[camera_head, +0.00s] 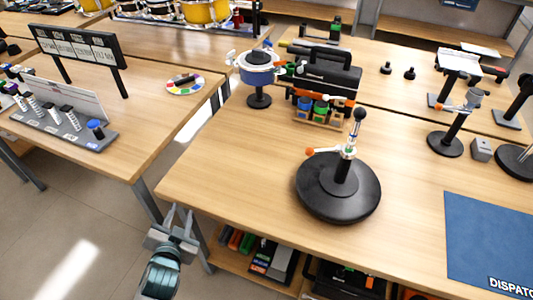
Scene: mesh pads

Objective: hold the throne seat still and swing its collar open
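The throne seat (318,198) looks like a thick black disc lying flat on the wooden table, with a short black post standing up from its middle. A pale metal collar (348,153) sits around the top of the post. A lever with an orange tip sticks out from the collar to the left, and a thin rod with a black ball rises above it. I cannot tell whether the collar is closed. My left gripper (182,214) is open and empty, off the table's front left edge, well left of and nearer than the seat. My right gripper is not in view.
A blue mat (485,240) lies at the front right. Stands with clamps (447,141) are to the right. The table left of the seat is clear.

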